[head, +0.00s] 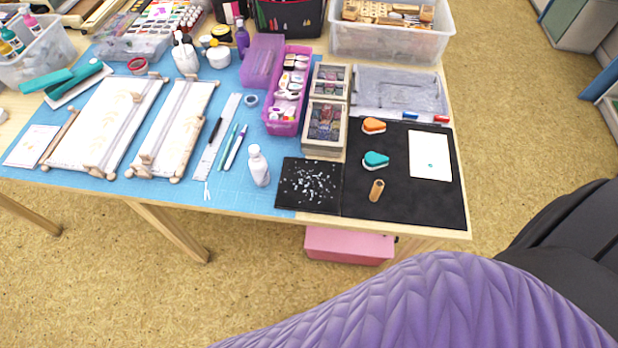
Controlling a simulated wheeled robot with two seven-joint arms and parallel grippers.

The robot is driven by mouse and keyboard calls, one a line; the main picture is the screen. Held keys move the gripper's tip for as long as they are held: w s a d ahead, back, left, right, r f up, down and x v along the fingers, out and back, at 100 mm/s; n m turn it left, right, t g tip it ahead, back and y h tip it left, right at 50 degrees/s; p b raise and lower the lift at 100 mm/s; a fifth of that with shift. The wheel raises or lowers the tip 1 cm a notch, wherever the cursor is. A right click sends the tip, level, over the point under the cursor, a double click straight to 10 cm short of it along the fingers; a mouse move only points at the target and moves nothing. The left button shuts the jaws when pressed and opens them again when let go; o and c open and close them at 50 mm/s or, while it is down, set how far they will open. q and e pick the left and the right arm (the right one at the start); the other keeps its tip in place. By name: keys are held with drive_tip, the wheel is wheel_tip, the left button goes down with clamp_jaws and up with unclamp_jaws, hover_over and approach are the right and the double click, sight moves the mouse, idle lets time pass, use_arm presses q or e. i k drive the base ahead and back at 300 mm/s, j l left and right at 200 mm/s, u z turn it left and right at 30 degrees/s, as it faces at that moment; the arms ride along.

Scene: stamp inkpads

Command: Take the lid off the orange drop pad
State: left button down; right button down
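The orange drop pad (374,125) lies on the black mat (410,205) at the right end of the table. It is small and drop-shaped, with an orange top and a pale rim below; its top looks covered. A similar teal drop pad (376,159) lies just in front of it. Neither of my grippers is in view, and nothing touches the orange pad.
A wooden cylinder (376,190) stands in front of the teal pad, and a white card (430,155) lies right of both. Ink pad boxes (325,126) are left; a clear lidded tray (400,92) is behind. A large purple ribbed object (430,305) fills the foreground.

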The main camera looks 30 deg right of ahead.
sight(370, 125)
drive_tip(key=z, duration=1.4)
